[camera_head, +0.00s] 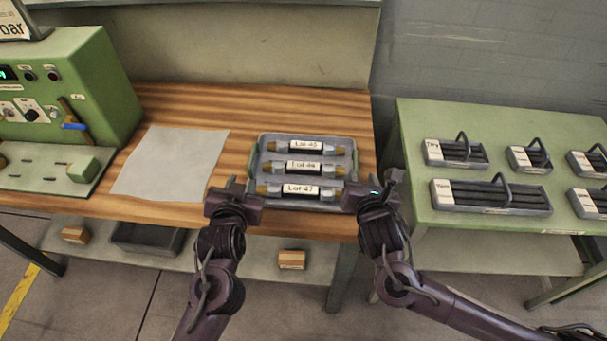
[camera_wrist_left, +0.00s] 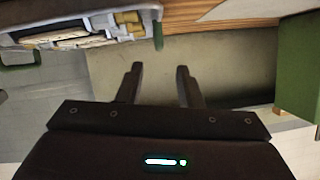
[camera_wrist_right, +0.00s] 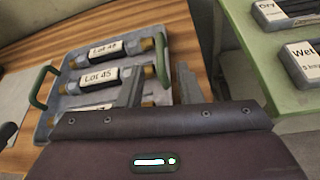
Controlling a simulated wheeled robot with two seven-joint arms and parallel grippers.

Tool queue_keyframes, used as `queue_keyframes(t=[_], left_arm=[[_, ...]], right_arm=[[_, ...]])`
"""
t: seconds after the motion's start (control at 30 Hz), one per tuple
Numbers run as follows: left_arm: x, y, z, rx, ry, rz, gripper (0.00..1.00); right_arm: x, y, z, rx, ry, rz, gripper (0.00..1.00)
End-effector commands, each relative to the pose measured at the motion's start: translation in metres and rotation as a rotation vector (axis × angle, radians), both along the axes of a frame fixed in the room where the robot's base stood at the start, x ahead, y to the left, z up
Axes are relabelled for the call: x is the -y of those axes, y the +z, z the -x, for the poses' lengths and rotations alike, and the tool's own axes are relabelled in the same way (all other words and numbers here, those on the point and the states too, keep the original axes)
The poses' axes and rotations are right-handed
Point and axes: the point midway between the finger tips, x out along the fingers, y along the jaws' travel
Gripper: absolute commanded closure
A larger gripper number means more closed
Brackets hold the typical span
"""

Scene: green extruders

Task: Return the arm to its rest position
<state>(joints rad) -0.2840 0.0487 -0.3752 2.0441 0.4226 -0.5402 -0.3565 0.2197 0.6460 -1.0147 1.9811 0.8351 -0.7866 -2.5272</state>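My left gripper (camera_head: 232,190) is at the front edge of the wooden table, by the left front corner of a grey tray. In the left wrist view its fingers (camera_wrist_left: 160,75) are apart with nothing between them. My right gripper (camera_head: 371,190) is by the tray's right front corner. In the right wrist view its fingers (camera_wrist_right: 158,88) are apart, with the tray behind them; they look empty. The grey tray (camera_head: 258,150) with green handles rests on the table.
A green control machine (camera_head: 85,75) stands on the table's left, beside a grey sheet (camera_head: 170,165). A green table (camera_head: 460,120) on the right bears several labelled grey trays with handles.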

Motion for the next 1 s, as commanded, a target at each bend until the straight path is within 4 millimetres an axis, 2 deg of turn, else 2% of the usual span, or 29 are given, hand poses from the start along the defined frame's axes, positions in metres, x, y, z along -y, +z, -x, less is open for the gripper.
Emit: queue_keyframes(t=[0.2,0.73,0.87,1.0], left_arm=[[0.0,0.0,0.0,0.0,0.0,0.0,0.67],[0.0,-0.001,0.001,-0.006,-0.001,0.003,0.67],[-0.002,-0.005,0.009,-0.054,-0.009,0.02,0.67],[-0.007,-0.014,0.029,-0.17,-0.027,0.052,0.67]], right_arm=[[0.0,0.004,0.013,-0.002,-0.001,0.0,0.68],[-0.001,0.004,0.014,-0.007,-0.005,-0.019,0.68],[-0.011,0.001,0.022,-0.065,-0.056,-0.184,0.68],[-0.026,-0.005,0.043,-0.198,-0.21,-0.545,0.68]])
